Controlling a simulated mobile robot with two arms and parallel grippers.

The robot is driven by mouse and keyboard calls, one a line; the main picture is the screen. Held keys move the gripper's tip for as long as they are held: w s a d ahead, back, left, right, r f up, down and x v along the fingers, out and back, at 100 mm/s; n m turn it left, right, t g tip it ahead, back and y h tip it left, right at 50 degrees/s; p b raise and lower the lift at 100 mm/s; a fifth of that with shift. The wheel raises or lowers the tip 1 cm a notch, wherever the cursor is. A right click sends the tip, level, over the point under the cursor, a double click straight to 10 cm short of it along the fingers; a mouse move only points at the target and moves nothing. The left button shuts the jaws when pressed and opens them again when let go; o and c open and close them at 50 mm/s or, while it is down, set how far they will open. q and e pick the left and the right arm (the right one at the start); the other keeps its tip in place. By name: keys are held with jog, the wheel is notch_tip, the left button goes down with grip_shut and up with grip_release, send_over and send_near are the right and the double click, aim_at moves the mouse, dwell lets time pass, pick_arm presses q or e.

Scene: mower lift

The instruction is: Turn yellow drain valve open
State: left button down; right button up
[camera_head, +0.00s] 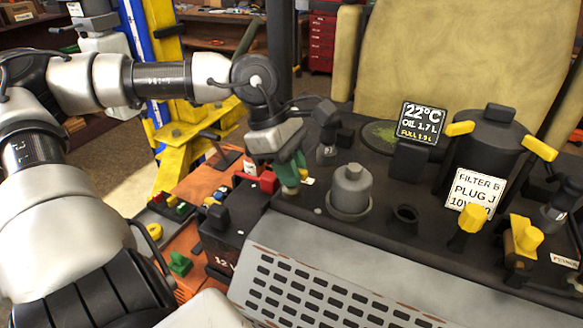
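A yellow valve-like fitting (525,238) with a rounded knob stands at the right of the dark engine deck. A second yellow knob (470,217) on a dark base stands just left of it, in front of the white label. I cannot tell for sure which of them is the drain valve, or whether either is open. My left gripper (289,172) points down at the deck's left edge, well left of both yellow parts. Green shows at its tips, and I cannot tell whether this is its fingers or something held. My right gripper is not in view.
A dark canister (490,145) with two yellow handles and a grey cylinder (350,190) rise from the deck. A display (423,122) reads 22°C, oil 1.7 L. A tan seat (450,60) stands behind. A black battery (232,225) and a slotted grey panel (330,290) lie in front.

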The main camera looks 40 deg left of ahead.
pick_arm(q)
jog(key=shift+f+n+b, duration=0.15)
jog(key=shift+n+b, duration=0.15)
jog(key=shift+b, duration=0.45)
jog(key=n+t+b, duration=0.1)
jog(key=n+b, duration=0.1)
jog(key=b, duration=0.2)
jog(key=n+t+y+b, duration=0.1)
jog(key=n+b, duration=0.2)
jog(key=b, duration=0.2)
jog(key=shift+f, duration=0.15)
jog(key=n+y+b, duration=0.1)
jog(key=n+b, duration=0.3)
jog(key=n+t+y+b, duration=0.1)
jog(key=n+y+b, duration=0.1)
jog(key=n+b, duration=0.2)
jog(key=shift+n+b, duration=0.3)
jog(key=shift+b, duration=0.45)
jog(key=shift+r+n+y+b, duration=0.2)
jog(key=shift+n+y+b, duration=0.2)
jog(key=shift+n+b, duration=0.45)
jog(key=shift+r+n+y+b, duration=0.15)
jog(key=shift+n+y+b, duration=0.35)
jog(key=shift+n, duration=0.45)
jog(key=c, duration=1.1)
grip_release()
jog(key=shift+c, duration=0.2)
jog(key=v, duration=1)
jog(key=shift+r, duration=0.4)
